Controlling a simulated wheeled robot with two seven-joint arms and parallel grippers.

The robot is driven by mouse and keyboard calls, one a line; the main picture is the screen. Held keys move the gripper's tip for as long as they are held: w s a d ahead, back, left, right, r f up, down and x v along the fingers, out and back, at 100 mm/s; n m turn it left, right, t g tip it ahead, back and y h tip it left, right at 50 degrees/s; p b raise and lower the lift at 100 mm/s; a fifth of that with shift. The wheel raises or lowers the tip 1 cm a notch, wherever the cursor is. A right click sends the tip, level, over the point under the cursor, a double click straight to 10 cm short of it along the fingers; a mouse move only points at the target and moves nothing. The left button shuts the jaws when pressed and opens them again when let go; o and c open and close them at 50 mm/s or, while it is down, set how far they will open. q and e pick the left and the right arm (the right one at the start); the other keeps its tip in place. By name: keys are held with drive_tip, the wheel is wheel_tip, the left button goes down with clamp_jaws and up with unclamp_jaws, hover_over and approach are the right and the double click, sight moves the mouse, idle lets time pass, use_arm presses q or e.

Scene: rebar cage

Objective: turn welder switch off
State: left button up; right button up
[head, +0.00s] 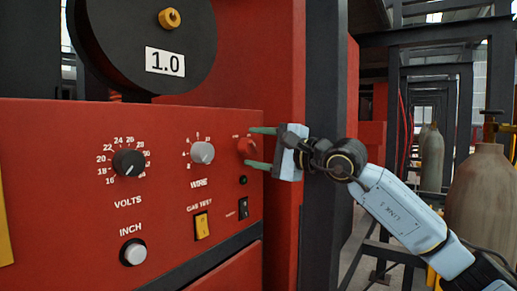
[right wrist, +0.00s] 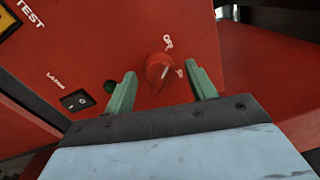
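The welder's red panel (head: 70,190) fills the left of the head view. Its red rotary switch (head: 246,147) is at the panel's right end. The same red knob shows in the right wrist view (right wrist: 158,70), with a light pointer line and small white markings beside it. My right gripper (head: 262,148) is open, with its green fingers above and below the knob in the head view. In the right wrist view its fingertips (right wrist: 163,82) stand on either side of the knob, with gaps visible. Whether the fingers touch the panel is unclear. My left gripper is not in view.
The panel also has a black volts dial (head: 129,163), a grey wire dial (head: 202,152), a yellow gas test switch (head: 201,225), a small black rocker (head: 243,208) and an inch button (head: 133,252). A dark post (head: 323,90) stands behind my gripper. A gas cylinder (head: 482,200) stands at right.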

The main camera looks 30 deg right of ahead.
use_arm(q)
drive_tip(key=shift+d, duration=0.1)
use_arm(e)
drive_tip(key=shift+s+d+f, duration=0.1)
drive_tip(key=shift+s+d, duration=0.1)
drive_tip(key=shift+s, duration=0.1)
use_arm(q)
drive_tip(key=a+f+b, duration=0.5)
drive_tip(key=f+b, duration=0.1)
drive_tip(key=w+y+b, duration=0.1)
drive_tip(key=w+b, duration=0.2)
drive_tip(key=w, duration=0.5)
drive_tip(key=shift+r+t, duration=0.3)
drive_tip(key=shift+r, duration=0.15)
use_arm(e)
drive_tip(key=v, duration=1.2)
drive_tip(key=shift+s, duration=0.3)
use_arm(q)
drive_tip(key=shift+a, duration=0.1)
use_arm(e)
drive_tip(key=shift+d, duration=0.1)
